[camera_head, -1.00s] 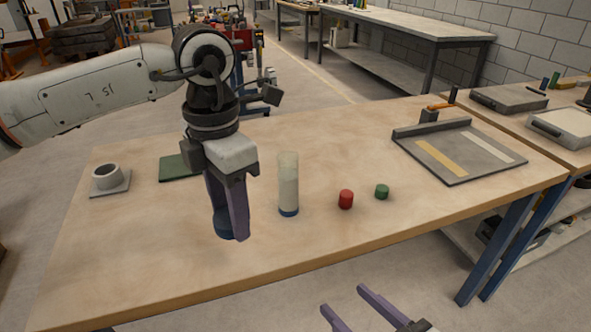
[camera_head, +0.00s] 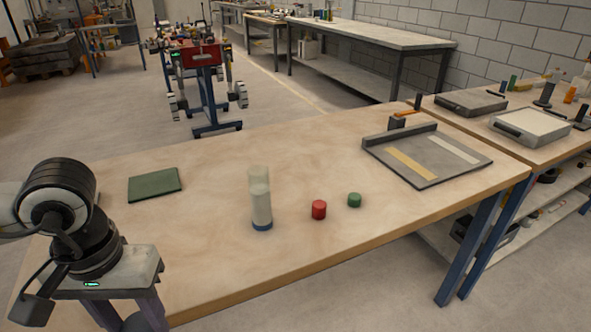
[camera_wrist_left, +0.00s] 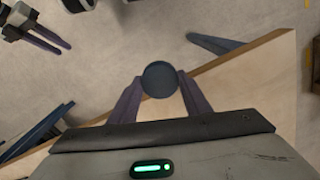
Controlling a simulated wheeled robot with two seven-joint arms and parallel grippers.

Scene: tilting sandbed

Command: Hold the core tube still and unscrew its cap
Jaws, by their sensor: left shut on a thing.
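A clear core tube (camera_head: 261,200) filled partly with pale material stands upright on the table, with a blue band at its foot and no cap visible on top. My left gripper (camera_head: 128,318) is at the lower left, well apart from the tube, its fingertips cut off by the frame. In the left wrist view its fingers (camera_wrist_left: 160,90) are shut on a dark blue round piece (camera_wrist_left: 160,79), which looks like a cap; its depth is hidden. My right gripper shows at the wrist view's upper left (camera_wrist_left: 64,48), empty, with its fingers apart.
A red cylinder (camera_head: 319,210) and a green one (camera_head: 354,200) stand right of the tube. A green mat (camera_head: 155,184) lies behind left. A grey tray (camera_head: 430,158) with two strips is at the back right. The table (camera_head: 225,260) is clear in front of the tube.

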